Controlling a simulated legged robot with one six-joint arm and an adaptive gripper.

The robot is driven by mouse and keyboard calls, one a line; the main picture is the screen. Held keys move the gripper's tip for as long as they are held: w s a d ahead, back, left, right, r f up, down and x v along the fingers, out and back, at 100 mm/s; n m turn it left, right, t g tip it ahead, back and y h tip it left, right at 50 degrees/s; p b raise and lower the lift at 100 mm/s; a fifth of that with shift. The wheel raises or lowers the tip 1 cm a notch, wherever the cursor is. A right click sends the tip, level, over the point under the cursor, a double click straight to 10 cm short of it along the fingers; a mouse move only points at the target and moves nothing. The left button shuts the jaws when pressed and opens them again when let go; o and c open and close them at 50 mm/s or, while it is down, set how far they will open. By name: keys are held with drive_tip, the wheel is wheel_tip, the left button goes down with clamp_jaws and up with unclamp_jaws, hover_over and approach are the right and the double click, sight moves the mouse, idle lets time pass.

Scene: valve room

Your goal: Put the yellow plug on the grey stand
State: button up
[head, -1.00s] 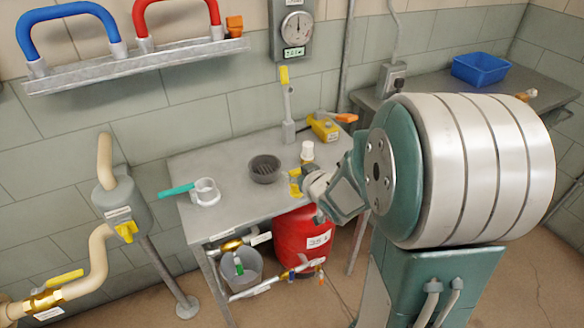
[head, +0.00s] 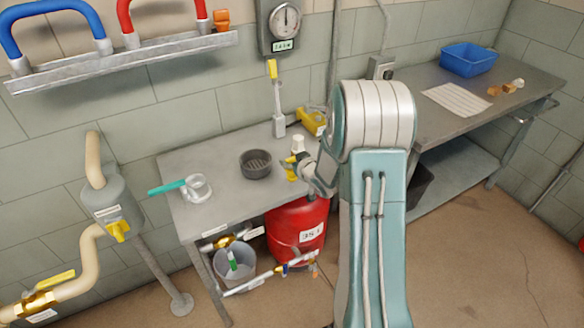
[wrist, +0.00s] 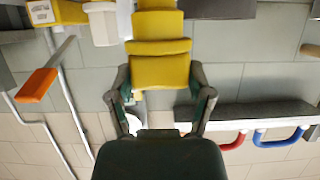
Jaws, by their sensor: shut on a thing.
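The yellow plug (head: 291,170) is between the fingers of my gripper (head: 301,168), over the front right part of the metal table (head: 215,205). In the wrist view the stepped yellow plug (wrist: 160,68) fills the space between the two dark fingers of my gripper (wrist: 163,92), which are shut on it. I cannot tell whether it touches the table. A dark grey round ribbed piece (head: 256,165), which looks like the grey stand, is on the table just left of the plug, apart from it. Its edge seems to show in the wrist view (wrist: 225,9).
A white bottle (head: 298,145) stands close behind the plug. A yellow device (head: 313,122) and a grey post with a yellow top (head: 278,110) are at the back. Bare tabletop lies between ring and round piece.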

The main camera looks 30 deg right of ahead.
drive_tip(key=f, duration=0.3)
drive_tip(key=shift+d, duration=0.35)
drive_tip(key=shift+a+f, duration=0.1)
drive_tip(key=shift+a, duration=0.2)
drive_tip(key=o, duration=1.1)
drive_tip(key=shift+d, duration=0.15)
